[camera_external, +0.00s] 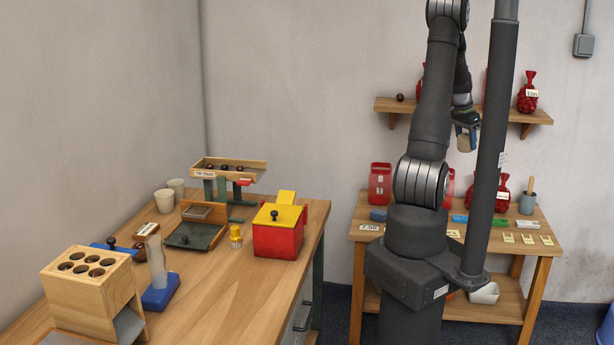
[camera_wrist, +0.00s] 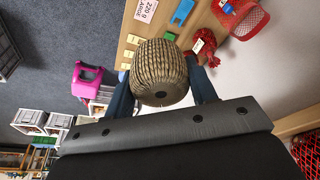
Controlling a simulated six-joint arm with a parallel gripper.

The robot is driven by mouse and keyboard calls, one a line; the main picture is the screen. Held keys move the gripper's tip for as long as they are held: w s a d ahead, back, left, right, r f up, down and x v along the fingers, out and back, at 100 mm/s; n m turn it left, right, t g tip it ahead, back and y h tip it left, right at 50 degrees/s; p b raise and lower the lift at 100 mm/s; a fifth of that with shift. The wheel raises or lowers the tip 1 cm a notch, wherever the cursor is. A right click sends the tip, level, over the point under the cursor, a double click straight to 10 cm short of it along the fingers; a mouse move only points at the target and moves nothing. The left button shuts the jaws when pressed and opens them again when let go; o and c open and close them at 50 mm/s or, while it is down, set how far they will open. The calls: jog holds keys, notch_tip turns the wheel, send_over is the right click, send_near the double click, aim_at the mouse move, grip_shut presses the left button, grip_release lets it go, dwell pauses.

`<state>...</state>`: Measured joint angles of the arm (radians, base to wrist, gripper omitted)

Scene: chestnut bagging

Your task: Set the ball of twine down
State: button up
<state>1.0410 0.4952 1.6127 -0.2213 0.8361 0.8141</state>
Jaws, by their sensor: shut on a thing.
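The ball of twine (camera_wrist: 161,75) is a tan, ribbed, rounded bundle with a dark hole in its end. It fills the middle of the wrist view. My gripper (camera_wrist: 163,88) is shut on it, with a blue finger on each side. In the external view my gripper (camera_external: 467,132) is raised beside the back wall, above the small back table and near the shelf's height. The twine (camera_external: 464,143) shows there as a small tan piece at the fingertips, partly hidden by the gripper. It is held in the air.
The small back table (camera_external: 545,238) holds red containers, a grey cup (camera_external: 527,203), price cards and coloured blocks. A wooden shelf (camera_external: 515,113) with red bags is on the wall. The left workbench (camera_external: 225,290) carries a red box (camera_external: 277,238) and a wooden block with holes (camera_external: 92,300).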

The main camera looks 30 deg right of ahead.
jog(key=w+a+n, duration=0.2)
jog(key=w+a, duration=0.5)
jog(key=a, duration=0.3)
jog(key=w+a+n+t, duration=0.1)
jog(key=w+a, duration=0.5)
jog(key=a, duration=0.3)
jog(key=w+a+n, duration=0.2)
jog(key=w+a, duration=0.5)
jog(key=a, duration=0.3)
jog(key=a+n+y, duration=0.1)
jog(key=a+n, duration=0.2)
jog(key=a, duration=1.9)
jog(key=s+a+n+t+y, duration=0.1)
jog(key=s+a+n, duration=0.2)
jog(key=s+a, duration=0.8)
jog(key=s+a+n, duration=0.2)
jog(key=s+a, duration=0.6)
jog(key=a, duration=0.6)
jog(key=shift+f, duration=10.55)
jog(key=shift+f, duration=0.1)
